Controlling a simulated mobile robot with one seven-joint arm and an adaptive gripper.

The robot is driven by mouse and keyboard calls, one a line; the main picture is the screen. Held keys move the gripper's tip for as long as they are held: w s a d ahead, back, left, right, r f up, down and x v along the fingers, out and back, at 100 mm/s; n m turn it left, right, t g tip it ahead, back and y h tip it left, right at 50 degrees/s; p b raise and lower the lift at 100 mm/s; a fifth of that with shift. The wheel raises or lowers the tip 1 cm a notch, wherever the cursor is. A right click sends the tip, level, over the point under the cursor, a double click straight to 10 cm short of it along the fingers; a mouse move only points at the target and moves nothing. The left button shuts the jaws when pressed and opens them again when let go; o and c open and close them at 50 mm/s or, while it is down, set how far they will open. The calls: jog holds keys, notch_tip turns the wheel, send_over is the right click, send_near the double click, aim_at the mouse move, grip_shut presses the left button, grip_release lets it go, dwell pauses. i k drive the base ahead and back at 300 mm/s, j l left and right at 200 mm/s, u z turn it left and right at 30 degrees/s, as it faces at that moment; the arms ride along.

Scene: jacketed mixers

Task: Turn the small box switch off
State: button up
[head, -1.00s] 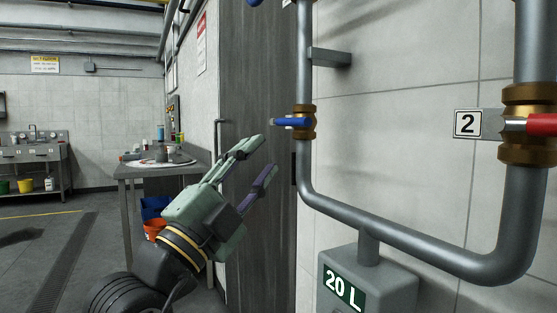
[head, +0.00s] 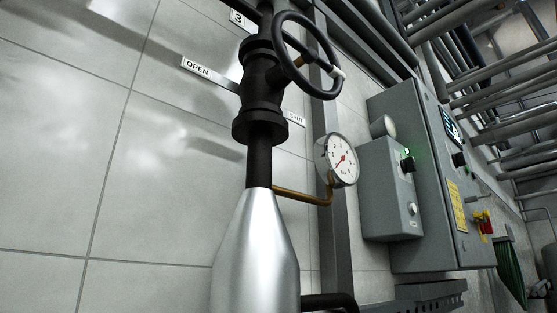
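The small box (head: 385,195) is a grey box on the wall in the right half of the head view, tilted in the picture. On its front is a dark knob-like switch (head: 407,165) with a green glow just above it. The exact angle of the switch is too small to tell. A pale round button (head: 412,209) sits lower on the same front. My gripper is not in view now.
A larger grey cabinet (head: 405,105) with a yellow label stands right behind the small box. Left of the box are a round gauge (head: 342,160), a black handwheel (head: 308,55), a dark valve pipe and a silver cone-shaped fitting (head: 256,255). Pipes fill the upper right.

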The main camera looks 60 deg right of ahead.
aim_at(408, 165)
jog(key=z, duration=2.35)
